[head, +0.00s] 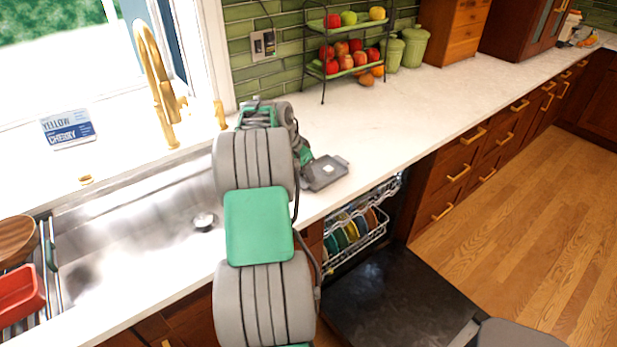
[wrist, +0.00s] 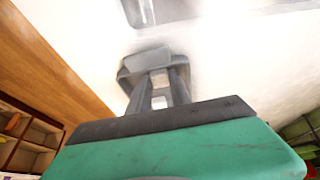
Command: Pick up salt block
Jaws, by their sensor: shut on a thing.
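My gripper (head: 325,173) is low over the white countertop, just right of the sink, in the head view. In the wrist view its grey fingers (wrist: 152,62) are closed together around a small pale piece, the salt block (wrist: 160,79). Only a little of the block shows between the fingers; the rest is hidden by them.
The sink (head: 130,235) with a gold faucet (head: 158,90) lies left. A two-tier fruit rack (head: 308,72) and green canisters (head: 413,47) stand behind. Below the counter, the dishwasher door (head: 395,305) is open, its rack (head: 360,243) holding plates. The counter toward the right is clear.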

